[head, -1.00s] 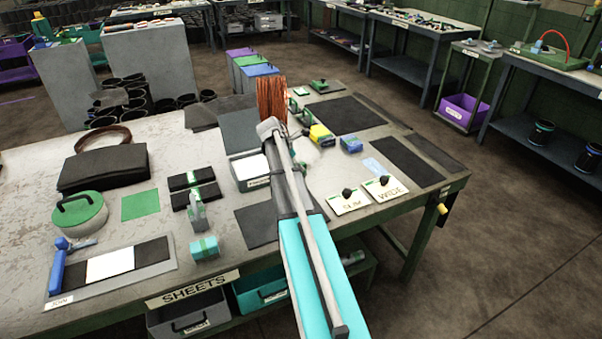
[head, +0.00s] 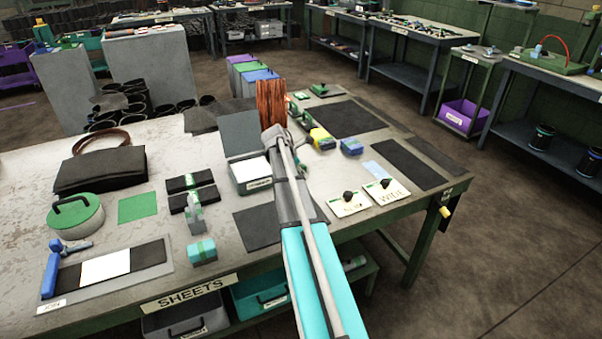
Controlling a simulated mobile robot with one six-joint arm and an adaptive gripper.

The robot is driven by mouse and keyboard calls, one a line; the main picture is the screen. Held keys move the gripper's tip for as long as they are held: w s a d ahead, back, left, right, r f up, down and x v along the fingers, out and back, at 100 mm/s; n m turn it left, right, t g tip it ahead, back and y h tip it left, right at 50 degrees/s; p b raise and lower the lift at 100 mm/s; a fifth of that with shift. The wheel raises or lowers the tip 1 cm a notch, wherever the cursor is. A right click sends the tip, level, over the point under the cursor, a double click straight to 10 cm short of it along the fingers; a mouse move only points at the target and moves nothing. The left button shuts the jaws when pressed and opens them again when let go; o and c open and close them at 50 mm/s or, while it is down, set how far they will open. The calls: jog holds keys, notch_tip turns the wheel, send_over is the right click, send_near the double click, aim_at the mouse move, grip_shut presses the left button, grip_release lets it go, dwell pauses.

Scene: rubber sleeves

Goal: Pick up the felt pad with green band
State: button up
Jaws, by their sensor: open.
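A small pale teal block with a green band (head: 202,252) lies near the table's front edge, left of my arm. Two dark flat pads, the back one (head: 188,182) and the front one (head: 192,200), lie behind it with green across their middles. I cannot tell for sure which of these is the felt pad. A small grey upright piece (head: 195,215) stands at the front dark pad and partly hides it. My gripper (head: 276,136) is at the far end of my teal and grey arm, over the middle of the table, apart from these pieces. Its fingers are hard to make out.
A copper-coloured bundle (head: 276,98) stands beyond my gripper. A grey open box (head: 250,176) and a dark sheet (head: 258,228) lie beside my arm. A black bag (head: 100,170), a green round-lidded pot (head: 75,214) and a blue-handled tool (head: 50,272) are at left.

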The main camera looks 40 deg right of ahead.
jog(key=c, duration=0.8)
jog(key=shift+r, duration=0.15)
notch_tip(320, 180, up, 3)
jog(key=p, duration=0.3)
jog(key=shift+f, duration=0.2)
jog(key=s+a+r+p, duration=0.2)
jog(key=s+r+p, duration=0.1)
jog(key=s, duration=0.1)
jog(key=s+a+r+p, duration=0.2)
jog(key=s+r+p, duration=0.1)
jog(key=s, duration=0.1)
jog(key=s+a+r+p, duration=0.2)
jog(key=s+r+p, duration=0.2)
jog(key=shift+s+r, duration=0.1)
jog(key=shift+s, duration=0.25)
jog(key=o, duration=0.5)
jog(key=c, duration=0.4)
